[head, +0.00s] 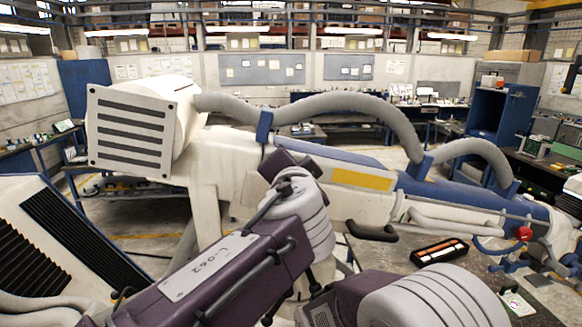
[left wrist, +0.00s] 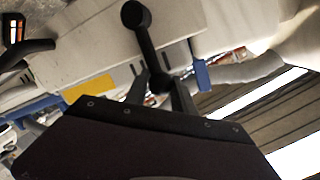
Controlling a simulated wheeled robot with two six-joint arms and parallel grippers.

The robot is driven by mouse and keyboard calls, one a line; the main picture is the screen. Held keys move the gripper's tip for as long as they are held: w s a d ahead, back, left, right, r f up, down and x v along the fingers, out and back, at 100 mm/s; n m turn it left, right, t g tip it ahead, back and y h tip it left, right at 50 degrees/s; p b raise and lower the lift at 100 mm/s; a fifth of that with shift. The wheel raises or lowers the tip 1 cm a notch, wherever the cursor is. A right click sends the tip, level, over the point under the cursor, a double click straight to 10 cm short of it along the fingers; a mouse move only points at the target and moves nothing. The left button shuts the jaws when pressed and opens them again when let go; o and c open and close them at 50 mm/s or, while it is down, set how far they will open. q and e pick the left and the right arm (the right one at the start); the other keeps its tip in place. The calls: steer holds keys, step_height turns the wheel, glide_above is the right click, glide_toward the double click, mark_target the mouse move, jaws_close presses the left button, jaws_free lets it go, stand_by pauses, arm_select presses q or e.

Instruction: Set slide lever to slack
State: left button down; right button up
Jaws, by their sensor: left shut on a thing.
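The slide lever appears as a short black bar (left wrist: 146,48) against the pale microscope arm in the left wrist view. One end is a round black boss, and the other lies between my left gripper's fingertips (left wrist: 160,84). My left gripper is shut on that end. In the head view my left gripper's purple housing (head: 290,170) is in front of the white microscope arm (head: 225,155) and hides the lever and fingertips. The lever's setting marks cannot be made out. My right gripper is not in view.
A yellow panel (head: 362,179) and a black handle (head: 371,232) are on the microscope arm, right of my left gripper. A grey hose (head: 340,103) runs along its top. A black tray (head: 439,251) and a red knob (head: 524,233) are at the right.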

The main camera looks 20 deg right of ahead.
arm_select(q)
steer(key=shift+f, duration=0.2)
steer(key=c, duration=1.3)
jaws_free()
steer(key=shift+o, duration=1.1)
steer(key=shift+w+d, duration=0.25)
steer(key=shift+w, duration=0.05)
steer(key=b+v, duration=0.3)
steer(key=v, duration=0.6)
steer(key=shift+b, duration=0.4)
steer(key=shift+f, duration=0.1)
